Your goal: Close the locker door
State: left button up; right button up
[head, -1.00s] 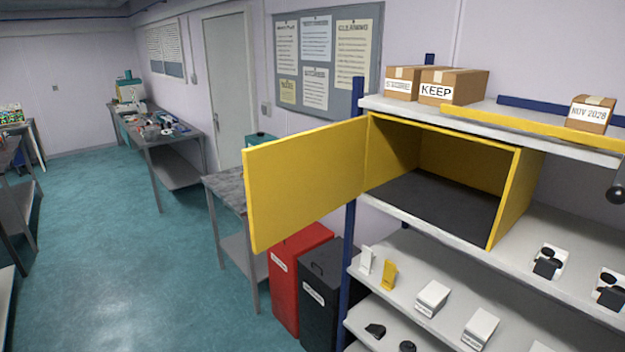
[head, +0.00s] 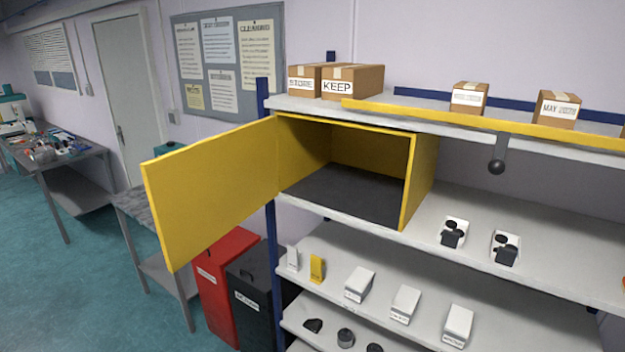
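The yellow locker (head: 424,180) stands on the upper middle shelf of the rack, with a dark floor and an empty-looking inside. Its yellow door (head: 212,188) is wide open, hinged at the left side of the opening and swung out to the left, past the rack's blue post. Neither of my grippers is in the head view, so nothing of mine is seen touching the door.
The shelf rack (head: 540,232) holds white boxes and small dark parts. Cardboard boxes (head: 352,80) stand on its top shelf. A dark ball on a stem (head: 496,166) hangs below the top shelf. Red (head: 228,262) and black bins (head: 252,300) stand below the door. Open floor lies at left.

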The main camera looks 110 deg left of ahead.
aim_at(197, 193)
jog(key=z, duration=0.25)
jog(key=k, duration=2.8)
jog(key=u, duration=2.35)
jog(key=i, duration=0.5)
jog(key=z, duration=0.05)
